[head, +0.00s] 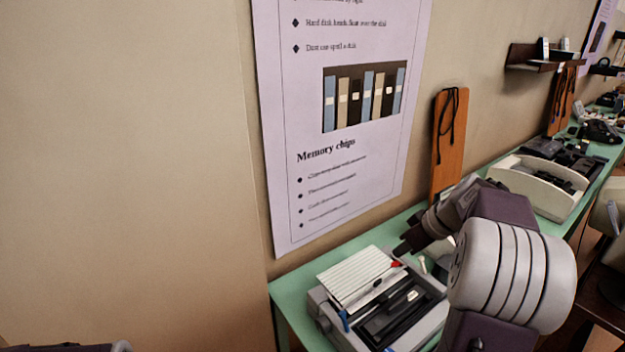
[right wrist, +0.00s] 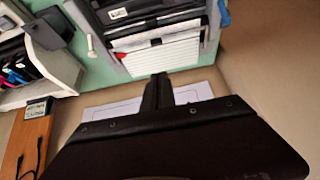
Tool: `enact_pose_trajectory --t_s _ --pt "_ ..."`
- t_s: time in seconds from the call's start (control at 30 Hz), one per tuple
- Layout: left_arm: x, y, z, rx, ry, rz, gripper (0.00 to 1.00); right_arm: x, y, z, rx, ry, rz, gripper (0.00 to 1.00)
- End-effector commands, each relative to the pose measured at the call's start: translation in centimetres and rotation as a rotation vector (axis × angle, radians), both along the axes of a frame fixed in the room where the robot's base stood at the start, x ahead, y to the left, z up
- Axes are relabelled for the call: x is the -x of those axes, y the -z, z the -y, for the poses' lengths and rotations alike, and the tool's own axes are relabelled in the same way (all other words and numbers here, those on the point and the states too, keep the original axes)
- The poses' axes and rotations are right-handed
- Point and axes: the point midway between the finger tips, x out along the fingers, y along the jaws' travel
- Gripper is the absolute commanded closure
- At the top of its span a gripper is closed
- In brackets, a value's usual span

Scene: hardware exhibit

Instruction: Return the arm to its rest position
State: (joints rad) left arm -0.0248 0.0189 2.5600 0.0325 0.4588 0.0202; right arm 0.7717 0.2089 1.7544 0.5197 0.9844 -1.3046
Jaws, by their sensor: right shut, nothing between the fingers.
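My right arm comes in at the lower right of the head view. Its gripper (head: 406,246) is shut and empty, above the green table near the wall. In the right wrist view the dark fingers (right wrist: 158,88) are together, with nothing between them. A grey device (head: 425,321) with a white ribbed panel and dark parts lies on the table, left of my right arm. It also shows at the top of the right wrist view (right wrist: 165,58). A small piece at the bottom left edge of the head view looks like my left arm; its gripper is not visible.
A green table (head: 288,296) runs along the wall. A white bin (head: 525,196) with dark items stands behind my right arm. An orange board (head: 449,140) with a black cord leans on the wall. A poster (head: 345,35) hangs there, and a shelf (head: 530,62) is farther right.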

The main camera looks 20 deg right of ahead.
Motion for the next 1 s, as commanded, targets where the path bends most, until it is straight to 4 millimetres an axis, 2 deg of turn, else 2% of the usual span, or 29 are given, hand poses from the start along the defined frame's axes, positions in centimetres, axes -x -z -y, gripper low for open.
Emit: enact_pose_trajectory --t_s 0.07,0.17,0.2,0.27,0.3,0.37,0.4,0.47,0.53,0.63,0.73,0.8,0.9,1.0 --pt "0.0 0.0 0.0 0.0 0.0 0.0 0.64 -0.1 0.0 -0.3 0.0 -0.007 0.0 1.0" --pt "0.0 0.0 0.0 0.0 0.0 0.0 0.64 -1.5 -0.3 -2.8 0.005 -0.077 0.006 1.0" --pt "0.0 0.0 0.0 0.0 0.0 0.0 0.64 -2.2 -0.6 -4.8 0.008 -0.129 0.01 1.0" --pt "0.0 0.0 0.0 0.0 0.0 0.0 0.64 -2.5 -0.1 -8.8 0.0 -0.225 -0.008 1.0" --pt "0.0 0.0 0.0 0.0 0.0 0.0 0.64 -2.1 0.8 -11.7 0.0 -0.298 -0.037 1.0" --pt "0.0 0.0 0.0 0.0 0.0 0.0 0.64 -0.7 2.4 -15.6 0.007 -0.387 -0.089 1.0" --pt "0.0 0.0 0.0 0.0 0.0 0.0 0.64 0.6 3.8 -17.8 0.014 -0.421 -0.135 1.0" --pt "0.0 0.0 0.0 0.0 0.0 0.0 0.64 3.1 6.0 -20.7 0.027 -0.436 -0.212 1.0" --pt "0.0 0.0 0.0 0.0 0.0 0.0 0.64 6.8 8.8 -22.8 0.056 -0.399 -0.305 1.0" --pt "0.0 0.0 0.0 0.0 0.0 0.0 0.64 11.2 12.1 -23.2 0.097 -0.24 -0.396 1.0" --pt "0.0 0.0 0.0 0.0 0.0 0.0 0.64 13.4 14.0 -21.9 0.1 -0.024 -0.426 1.0" --pt "0.0 0.0 0.0 0.0 0.0 0.0 0.64 13.7 14.6 -21.4 0.086 0.101 -0.424 1.0" --pt "0.0 0.0 0.0 0.0 0.0 0.0 0.64 12.8 14.5 -21.2 0.056 0.228 -0.394 1.0" --pt "0.0 0.0 0.0 0.0 0.0 0.0 0.64 12.6 14.5 -21.2 0.036 0.289 -0.391 1.0"
